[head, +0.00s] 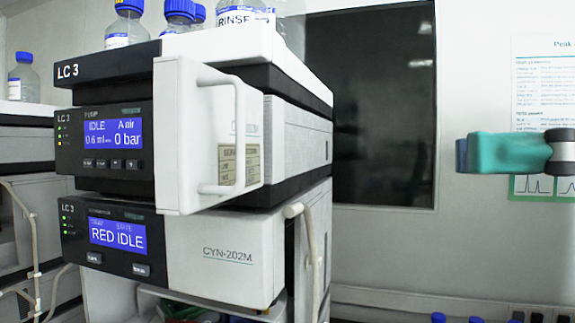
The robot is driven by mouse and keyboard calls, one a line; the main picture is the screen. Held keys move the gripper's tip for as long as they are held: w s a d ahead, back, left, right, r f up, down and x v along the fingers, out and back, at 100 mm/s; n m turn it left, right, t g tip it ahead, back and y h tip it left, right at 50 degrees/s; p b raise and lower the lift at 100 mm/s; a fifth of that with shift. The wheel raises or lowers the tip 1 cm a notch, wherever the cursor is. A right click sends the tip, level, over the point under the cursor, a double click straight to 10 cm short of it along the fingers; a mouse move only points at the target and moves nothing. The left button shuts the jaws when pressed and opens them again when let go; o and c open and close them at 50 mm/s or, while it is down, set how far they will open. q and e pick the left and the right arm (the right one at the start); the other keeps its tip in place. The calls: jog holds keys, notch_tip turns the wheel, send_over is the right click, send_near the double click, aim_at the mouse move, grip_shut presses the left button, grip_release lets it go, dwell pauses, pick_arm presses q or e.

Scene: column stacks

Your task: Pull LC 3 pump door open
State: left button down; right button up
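The LC 3 pump (105,140) is the upper module of the near stack, with a lit blue display reading idle and 0 bar. Its white door (190,140), with a pale bar handle (238,130), stands swung out at an angle. The door's left edge is nearer to me and its outer face is turned right. The opening behind it is hidden. My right gripper (462,155), teal with dark tips, is at the far right, pointing left, well apart from the handle. Its side view does not show whether it is open. My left gripper is out of view.
Blue-capped bottles (125,25) stand on top of the stack. Another stack (25,150) stands at the left. Between the door and my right gripper is free room.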

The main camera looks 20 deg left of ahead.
jog(key=s+r+n+g, duration=0.1)
jog(key=s, duration=0.1)
jog(key=p, duration=0.2)
send_near(204, 130)
jog(key=a, duration=0.5)
jog(key=shift+w+f, duration=0.15)
jog(key=shift+w, duration=0.05)
jog(key=c, duration=0.5)
jog(key=shift+s+d, duration=0.15)
grip_shut()
